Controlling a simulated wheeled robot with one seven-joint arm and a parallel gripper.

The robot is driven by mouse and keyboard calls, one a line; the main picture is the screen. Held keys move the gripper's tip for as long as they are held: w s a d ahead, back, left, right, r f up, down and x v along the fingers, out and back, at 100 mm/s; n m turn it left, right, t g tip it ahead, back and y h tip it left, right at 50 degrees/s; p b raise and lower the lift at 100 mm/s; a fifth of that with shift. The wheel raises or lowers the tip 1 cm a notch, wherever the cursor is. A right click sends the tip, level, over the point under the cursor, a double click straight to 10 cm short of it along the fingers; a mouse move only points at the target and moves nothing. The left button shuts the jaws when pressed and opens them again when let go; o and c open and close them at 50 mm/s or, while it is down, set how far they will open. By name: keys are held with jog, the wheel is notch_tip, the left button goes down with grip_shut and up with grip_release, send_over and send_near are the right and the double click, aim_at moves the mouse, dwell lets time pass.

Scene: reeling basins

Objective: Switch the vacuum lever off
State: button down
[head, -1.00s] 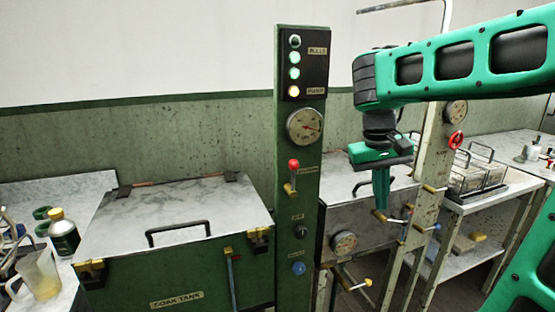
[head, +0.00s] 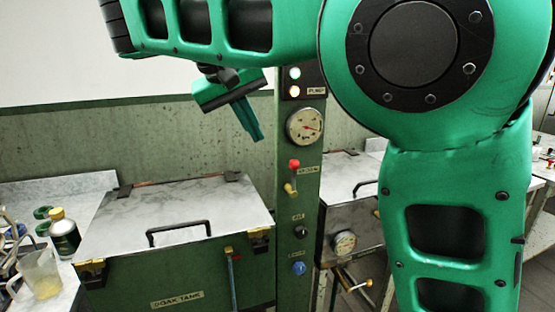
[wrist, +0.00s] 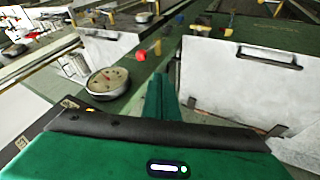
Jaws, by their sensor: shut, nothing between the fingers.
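The vacuum lever (head: 294,166) is on the front of the green column (head: 296,220), below the round gauge. Its red knob is at the top and its brass-coloured base below, so it points up. In the wrist view the red knob (wrist: 141,55) shows just beyond the fingertips, a little to the left. My gripper (head: 258,138) is shut and empty, left of the column and above the tank lid, its fingers slanting down to the right. In the wrist view my gripper (wrist: 161,78) points toward the column. It is apart from the lever in the head view.
The gauge (head: 304,126) and lit lamps (head: 294,73) sit above the lever; a black knob (head: 298,230) and a blue knob (head: 298,268) sit below. The soak tank (head: 180,270) with its handled lid stands left. A bottle (head: 64,236) and jug (head: 40,272) stand far left.

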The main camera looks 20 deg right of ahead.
jog(key=shift+s+a+r, duration=0.15)
jog(key=shift+a+r, duration=0.05)
jog(key=shift+a, duration=0.3)
jog(key=shift+d+f, duration=0.1)
jog(key=shift+f, duration=0.05)
jog(key=shift+x, duration=1.9)
jog(key=shift+w+d+f, duration=0.25)
jog(key=shift+f, duration=0.05)
jog(key=shift+w+d+f, duration=0.25)
jog(key=shift+d+f, duration=0.6)
jog(key=shift+d, duration=0.15)
jog(key=shift+w+d+f, duration=0.25)
jog(key=shift+d+f, duration=0.55)
jog(key=shift+d, duration=0.2)
jog(key=shift+w+d+f, duration=0.25)
jog(key=shift+d+f, duration=0.6)
jog(key=shift+d, duration=0.15)
